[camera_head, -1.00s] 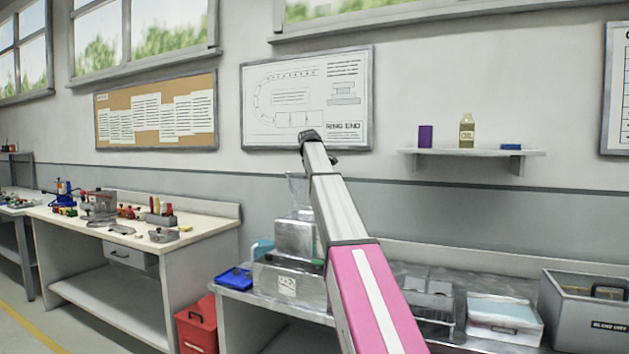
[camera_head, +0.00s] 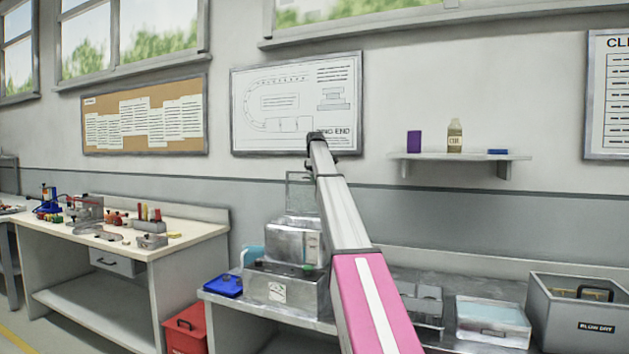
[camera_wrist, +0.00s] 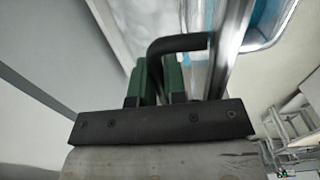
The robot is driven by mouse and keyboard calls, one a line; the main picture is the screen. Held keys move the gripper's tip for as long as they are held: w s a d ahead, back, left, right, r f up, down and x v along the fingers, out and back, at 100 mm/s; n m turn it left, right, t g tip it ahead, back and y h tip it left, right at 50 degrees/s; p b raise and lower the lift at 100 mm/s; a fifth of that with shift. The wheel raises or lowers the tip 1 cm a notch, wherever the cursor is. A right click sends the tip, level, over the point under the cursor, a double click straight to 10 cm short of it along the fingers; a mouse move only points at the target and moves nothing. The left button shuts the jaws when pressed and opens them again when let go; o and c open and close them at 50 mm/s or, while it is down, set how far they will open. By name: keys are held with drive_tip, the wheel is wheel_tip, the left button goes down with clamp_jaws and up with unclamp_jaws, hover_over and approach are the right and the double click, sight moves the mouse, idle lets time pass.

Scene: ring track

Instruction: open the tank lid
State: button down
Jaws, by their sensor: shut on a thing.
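The tank (camera_head: 292,243) is a steel box on a wider steel base (camera_head: 270,288) on the bench, partly hidden by my arm. A thin clear panel, apparently the lid (camera_head: 300,192), stands raised above the tank's top. In the wrist view, my gripper (camera_wrist: 157,72) has green fingers shut on a black bent handle (camera_wrist: 180,43). The handle joins a clear panel with a metal edge, and a light blue basin shows at upper right.
A blue tray (camera_head: 223,286) lies left of the tank, above a red bin (camera_head: 186,330). A lidded white container (camera_head: 493,322) and a grey BLOW DRY bin (camera_head: 580,312) stand to the right. A wall shelf (camera_head: 460,157) is above.

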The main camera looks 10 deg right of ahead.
idle(0.3)
drive_tip(key=c, duration=1.2)
unclamp_jaws()
wheel_tip(320, 180, up, 10)
drive_tip(key=shift+a+r, duration=0.1)
drive_tip(key=shift+r, duration=0.25)
drive_tip(key=shift+s, duration=0.1)
